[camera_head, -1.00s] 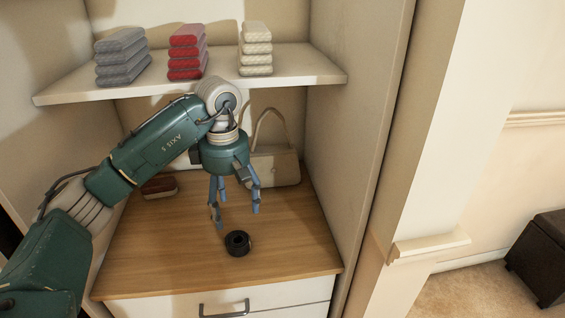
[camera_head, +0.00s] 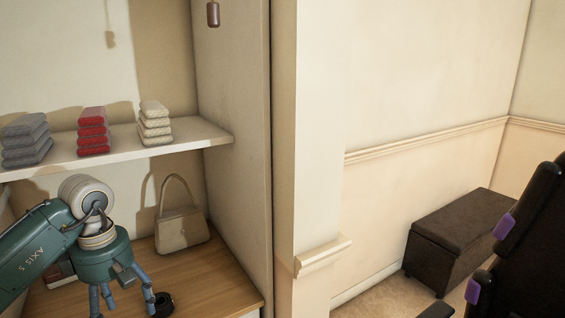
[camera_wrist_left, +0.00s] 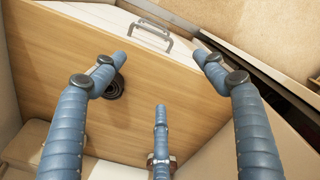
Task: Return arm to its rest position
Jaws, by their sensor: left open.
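My left arm reaches in from the left in the head view, over the wooden counter of an alcove. Its green-bodied gripper (camera_head: 122,304) points down with blue fingers spread, open and empty; the fingertips are partly cut off by the lower edge. A black ring-shaped object (camera_head: 164,303) lies on the counter just right of the fingers. In the left wrist view the open fingers (camera_wrist_left: 162,74) stand over the wooden top, and the black object (camera_wrist_left: 115,88) shows partly behind the left finger. My right gripper is in neither view.
A shelf (camera_head: 190,137) with grey, red and cream stacks is above the arm. A beige handbag (camera_head: 183,230) stands on the counter behind the gripper. The alcove's side wall (camera_head: 236,170) is to the right. A dark ottoman (camera_head: 455,235) and a black-and-purple object (camera_head: 522,240) stand further right.

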